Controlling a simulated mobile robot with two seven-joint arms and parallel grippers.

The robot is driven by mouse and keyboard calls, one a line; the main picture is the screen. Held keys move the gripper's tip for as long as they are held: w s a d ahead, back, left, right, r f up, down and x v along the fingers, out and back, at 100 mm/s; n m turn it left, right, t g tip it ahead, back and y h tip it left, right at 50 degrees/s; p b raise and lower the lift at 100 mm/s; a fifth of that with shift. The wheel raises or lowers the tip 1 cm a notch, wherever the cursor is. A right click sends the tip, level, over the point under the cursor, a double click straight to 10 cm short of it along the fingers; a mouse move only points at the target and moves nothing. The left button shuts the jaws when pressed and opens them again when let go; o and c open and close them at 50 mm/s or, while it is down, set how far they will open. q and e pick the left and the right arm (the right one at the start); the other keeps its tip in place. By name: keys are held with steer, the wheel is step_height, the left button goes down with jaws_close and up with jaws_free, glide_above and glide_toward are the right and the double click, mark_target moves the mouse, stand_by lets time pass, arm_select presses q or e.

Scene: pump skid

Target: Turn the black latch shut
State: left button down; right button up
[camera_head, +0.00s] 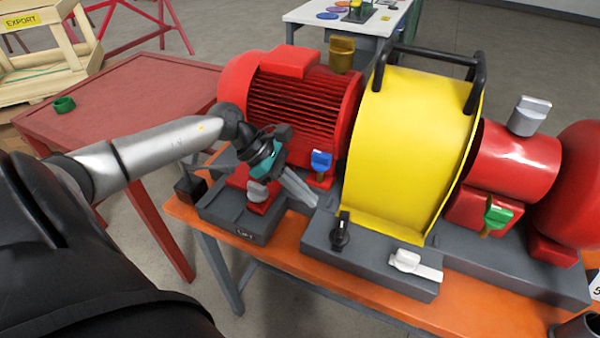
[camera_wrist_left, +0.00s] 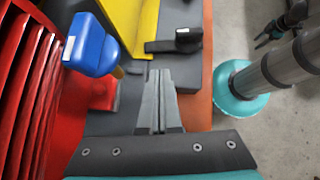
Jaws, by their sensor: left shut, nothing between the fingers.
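The black latch (camera_head: 340,231) sits on the grey base block below the yellow guard, near the front edge. Its handle points up in the head view, toward the guard. In the left wrist view the black latch (camera_wrist_left: 178,43) lies across the picture, its narrow end to the left. My left gripper (camera_head: 312,199) is shut with nothing between its fingers. Its fingertips are to the left of the latch and apart from it. In the left wrist view the closed fingertips (camera_wrist_left: 159,73) point toward the latch.
A blue-handled latch (camera_head: 321,161) on the red motor (camera_head: 300,95) is close to my left gripper. A white latch (camera_head: 408,260) is right of the black one. The yellow guard (camera_head: 405,140) rises behind. A grey handle (camera_head: 258,191) is beside my wrist.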

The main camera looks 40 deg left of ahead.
mark_target(336, 222)
arm_select(q)
steer(key=x, duration=0.6)
steer(key=shift+r, duration=0.1)
